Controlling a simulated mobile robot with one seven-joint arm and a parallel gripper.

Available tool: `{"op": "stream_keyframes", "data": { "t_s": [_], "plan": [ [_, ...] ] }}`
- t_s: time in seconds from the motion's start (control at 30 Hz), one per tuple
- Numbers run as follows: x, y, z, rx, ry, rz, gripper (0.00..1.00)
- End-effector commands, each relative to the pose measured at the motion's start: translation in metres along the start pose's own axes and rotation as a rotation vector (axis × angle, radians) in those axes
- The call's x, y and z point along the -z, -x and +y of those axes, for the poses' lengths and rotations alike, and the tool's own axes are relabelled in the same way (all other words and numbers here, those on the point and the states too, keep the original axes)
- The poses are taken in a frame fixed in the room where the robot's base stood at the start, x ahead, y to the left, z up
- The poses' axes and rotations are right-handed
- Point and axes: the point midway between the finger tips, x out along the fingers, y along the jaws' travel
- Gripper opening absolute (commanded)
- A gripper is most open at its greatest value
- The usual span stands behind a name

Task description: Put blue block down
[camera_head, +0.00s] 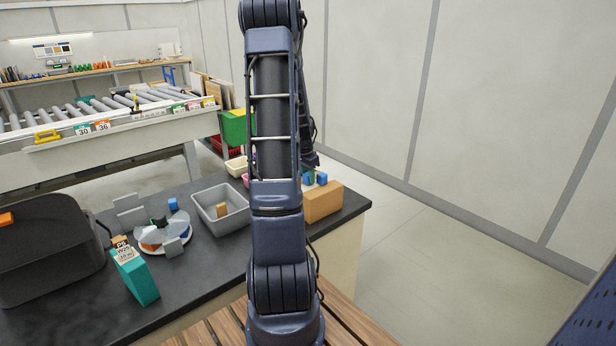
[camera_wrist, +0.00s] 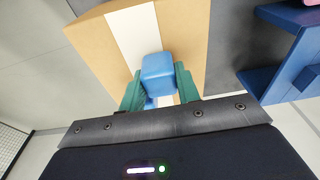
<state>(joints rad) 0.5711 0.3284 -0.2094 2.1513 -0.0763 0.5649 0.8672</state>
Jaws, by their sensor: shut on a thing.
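My gripper (camera_wrist: 159,90) has green fingers, one on each side of a blue block (camera_wrist: 158,72), and is shut on it. The block is over the cardboard box (camera_wrist: 190,30), which has a white strip along its top. I cannot tell whether the block touches the box. In the head view, the box (camera_head: 323,203) stands at the right end of the dark table, with a small blue piece (camera_head: 322,179) above it. My arm hides most of the gripper there.
A grey bin (camera_head: 234,222) with a tan block inside stands left of my arm. A round disc stand (camera_head: 162,236), another blue block (camera_head: 173,204), a teal box (camera_head: 136,276) and a black case (camera_head: 50,255) are farther left. A blue structure (camera_wrist: 285,60) is right in the wrist view.

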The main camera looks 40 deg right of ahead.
Motion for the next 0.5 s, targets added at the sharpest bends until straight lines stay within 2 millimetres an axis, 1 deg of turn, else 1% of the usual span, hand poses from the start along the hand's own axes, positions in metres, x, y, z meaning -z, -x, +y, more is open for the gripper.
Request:
{"op": "stream_keyframes", "data": {
  "t_s": [0.1, 0.13, 0.2, 0.23, 0.5],
  "plan": [
    [-0.0006, -0.0029, 0.0000, -0.001, 0.000, 0.000, 0.10],
    [-0.0005, -0.0028, 0.0000, 0.000, 0.000, 0.000, 0.36],
    [-0.0005, -0.0025, -0.0001, 0.000, 0.000, 0.000, 0.50],
    [-0.0005, -0.0025, -0.0001, 0.000, 0.000, 0.000, 0.54],
    [-0.0004, -0.0020, -0.0001, 0.000, 0.000, 0.000, 0.54]
  ]
}}
